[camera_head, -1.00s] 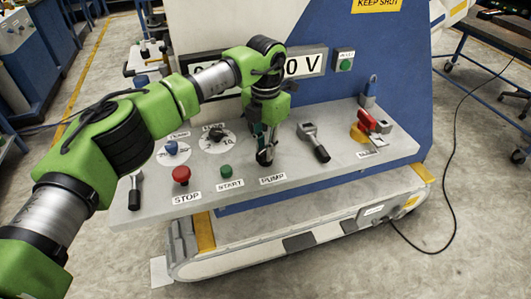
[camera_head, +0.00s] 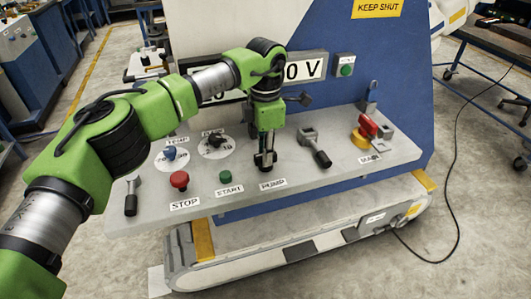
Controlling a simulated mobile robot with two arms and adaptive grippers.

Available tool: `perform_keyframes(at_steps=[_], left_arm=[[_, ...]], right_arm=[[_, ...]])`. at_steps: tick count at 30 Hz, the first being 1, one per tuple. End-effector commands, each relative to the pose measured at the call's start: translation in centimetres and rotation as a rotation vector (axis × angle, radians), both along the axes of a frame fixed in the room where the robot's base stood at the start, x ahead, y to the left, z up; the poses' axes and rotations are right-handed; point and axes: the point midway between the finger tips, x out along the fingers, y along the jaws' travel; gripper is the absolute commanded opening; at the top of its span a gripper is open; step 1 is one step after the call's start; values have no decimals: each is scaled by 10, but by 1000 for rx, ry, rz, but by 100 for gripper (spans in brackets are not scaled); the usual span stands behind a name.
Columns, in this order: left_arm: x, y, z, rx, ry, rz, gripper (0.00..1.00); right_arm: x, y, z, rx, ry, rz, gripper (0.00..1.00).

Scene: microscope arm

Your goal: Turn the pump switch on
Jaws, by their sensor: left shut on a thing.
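The pump switch (camera_head: 264,168) stands on the sloping grey control panel (camera_head: 215,208), just above the PUMP label. Most of it is hidden by my left gripper. My left gripper (camera_head: 265,159) comes down from above, fingers pointing down, and is shut on the switch. I cannot tell from the picture whether the switch is on or off. My right gripper is not in view.
The red STOP button (camera_head: 179,180) and green START button (camera_head: 225,177) are left of my gripper. A black-handled lever (camera_head: 317,149) is close on its right. A display (camera_head: 305,70) is behind my wrist.

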Motion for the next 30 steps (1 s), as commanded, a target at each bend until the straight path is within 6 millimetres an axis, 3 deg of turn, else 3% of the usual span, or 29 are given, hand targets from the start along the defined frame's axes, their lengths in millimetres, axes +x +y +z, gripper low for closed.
perform_keyframes(at_steps=[11, 12, 13, 14, 25, 30], left_arm=[[1, -1, 2, -2, -5, -7, 0], [1, -1, 2, -2, -5, -7, 23], [1, 0, 2, -2, -5, -7, 31], [1, -1, 2, -2, -5, -6, 32], [1, 0, 4, 0, -2, -5, 32], [1, -1, 26, -2, -5, -5, 32]], right_arm=[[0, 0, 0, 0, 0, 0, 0], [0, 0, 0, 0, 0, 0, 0], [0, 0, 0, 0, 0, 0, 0], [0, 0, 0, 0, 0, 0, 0], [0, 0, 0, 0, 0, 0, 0], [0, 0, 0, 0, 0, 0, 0]])
